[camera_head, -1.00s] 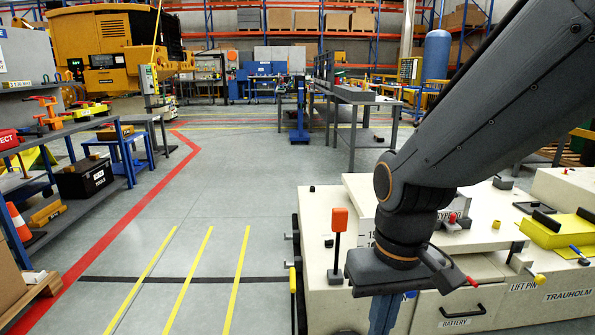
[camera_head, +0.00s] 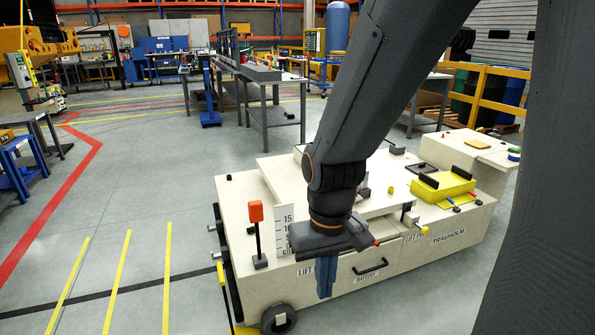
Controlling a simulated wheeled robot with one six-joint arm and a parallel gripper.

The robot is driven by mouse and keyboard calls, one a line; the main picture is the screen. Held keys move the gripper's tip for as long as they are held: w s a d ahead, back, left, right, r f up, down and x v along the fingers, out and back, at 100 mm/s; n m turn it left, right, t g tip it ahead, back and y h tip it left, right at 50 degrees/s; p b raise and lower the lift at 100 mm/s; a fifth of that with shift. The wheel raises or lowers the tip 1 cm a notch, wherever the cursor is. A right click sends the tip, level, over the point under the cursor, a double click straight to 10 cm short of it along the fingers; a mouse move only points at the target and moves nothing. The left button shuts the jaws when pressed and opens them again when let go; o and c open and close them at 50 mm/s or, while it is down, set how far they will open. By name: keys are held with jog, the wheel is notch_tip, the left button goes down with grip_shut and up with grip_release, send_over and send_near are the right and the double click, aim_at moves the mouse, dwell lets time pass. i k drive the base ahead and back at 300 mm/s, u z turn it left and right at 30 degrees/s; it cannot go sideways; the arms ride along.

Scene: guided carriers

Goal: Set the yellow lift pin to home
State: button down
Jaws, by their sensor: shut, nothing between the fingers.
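The yellow lift pin (camera_head: 422,230) shows as a yellow knob on a short grey bar at the long front side of the cream carrier (camera_head: 385,292). A lift pin label is beside it. My gripper (camera_head: 325,288) points down, shut and empty, in front of the carrier's left part. It is to the left of the yellow knob and apart from it. My gripper hides part of another lift label (camera_head: 306,271). A red tip (camera_head: 376,243) shows just right of my wrist; I cannot tell what it belongs to.
An orange-headed post (camera_head: 256,225) stands on the carrier's left end, close to my arm. A yellow block (camera_head: 440,188) with black pads sits on top at the right. A black drawer handle (camera_head: 370,266) sticks out in front.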

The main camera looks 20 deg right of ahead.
aim_at(425, 231)
jog(key=z, duration=1.45)
jog(key=k, duration=0.65)
jog(key=z, duration=0.75)
jog(key=i, duration=1.45)
jog(key=u, duration=0.85)
jog(key=i, duration=0.25)
jog(key=u, duration=0.25)
